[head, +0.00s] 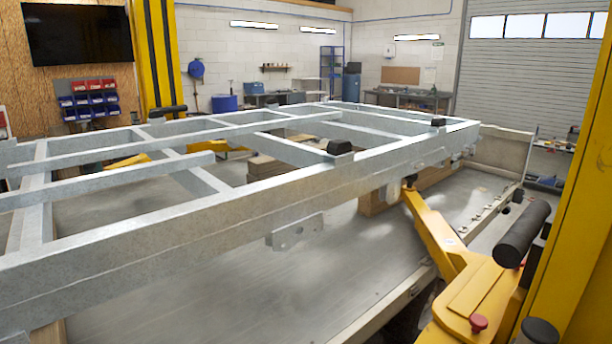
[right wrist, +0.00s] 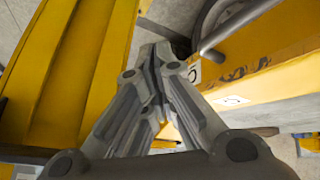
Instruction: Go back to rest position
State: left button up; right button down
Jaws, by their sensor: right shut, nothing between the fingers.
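My right gripper (right wrist: 156,60) shows in the right wrist view. Its grey fingers are closed together with nothing between them. They point at a gap between yellow metal parts, with a broad yellow beam (right wrist: 66,60) on the left and another yellow part (right wrist: 265,65) on the right. I cannot tell whether the fingers touch either. Neither gripper shows in the head view. There, the galvanised trailer frame (head: 240,218) lies across the middle, raised above a grey platform.
A yellow lift arm (head: 440,230) reaches toward the frame at right. A black roller (head: 522,235) and a yellow post (head: 580,200) stand close on the right. Black blocks (head: 339,146) sit on the frame. Another yellow post (head: 156,55), benches and a wall screen (head: 78,35) are behind.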

jog(key=s+a+f+n+g+y, duration=0.25)
jog(key=s+a, duration=0.25)
jog(key=s, duration=0.5)
notch_tip(320, 180, down, 25)
jog(key=s+n+g, duration=0.1)
jog(key=s, duration=0.1)
jog(key=s+d+f+g, duration=0.1)
jog(key=s+d+f, duration=0.2)
jog(key=s+f, duration=1.3)
jog(key=shift+s+f+y, duration=0.25)
jog(key=shift+f+y, duration=0.1)
jog(key=shift+n, duration=0.25)
